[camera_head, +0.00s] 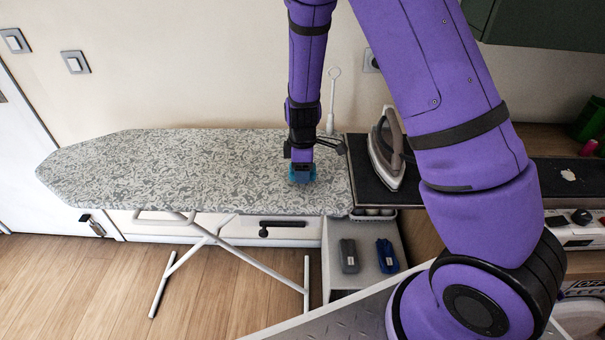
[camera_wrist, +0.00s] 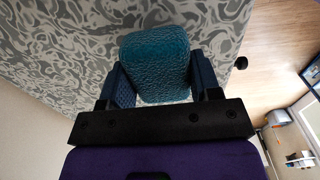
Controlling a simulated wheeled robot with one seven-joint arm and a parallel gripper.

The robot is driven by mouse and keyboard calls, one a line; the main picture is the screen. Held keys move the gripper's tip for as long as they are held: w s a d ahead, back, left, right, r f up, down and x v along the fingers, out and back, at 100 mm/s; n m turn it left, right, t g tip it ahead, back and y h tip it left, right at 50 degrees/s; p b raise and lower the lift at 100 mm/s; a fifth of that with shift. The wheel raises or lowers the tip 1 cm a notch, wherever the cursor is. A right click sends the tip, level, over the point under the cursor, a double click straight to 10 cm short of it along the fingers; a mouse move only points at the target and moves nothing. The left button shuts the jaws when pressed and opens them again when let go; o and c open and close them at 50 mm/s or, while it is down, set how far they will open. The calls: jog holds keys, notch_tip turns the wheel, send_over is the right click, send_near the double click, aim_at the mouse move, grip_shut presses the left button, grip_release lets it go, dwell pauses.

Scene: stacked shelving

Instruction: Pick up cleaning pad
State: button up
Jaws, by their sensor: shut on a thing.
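The cleaning pad (camera_wrist: 156,62) is a teal, textured pad with rounded corners. In the wrist view it sits between the two fingers of my gripper (camera_wrist: 163,84), which is shut on it. In the head view the pad (camera_head: 302,175) shows as a small blue-teal patch under my gripper (camera_head: 301,166), over the right part of the ironing board (camera_head: 150,168). The board has a grey and white floral cover. I cannot tell whether the pad touches the cover or is just above it.
An iron (camera_head: 387,150) stands on a dark rest right of the board. A grey item (camera_head: 349,256) and a blue item (camera_head: 387,256) lie on a low shelf below. A white wall is behind the board. The left part of the board is clear.

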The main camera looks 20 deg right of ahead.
jog(key=s+d+r, duration=0.1)
jog(key=s+d, duration=0.2)
jog(key=d, duration=0.1)
jog(key=s+d, duration=0.3)
jog(key=d, duration=0.1)
jog(key=s+d+r, duration=0.1)
jog(key=s+d, duration=0.2)
jog(key=d, duration=0.1)
jog(key=shift+s+d+r, duration=0.3)
jog(key=shift+s+d, duration=0.05)
jog(key=shift+s, duration=0.05)
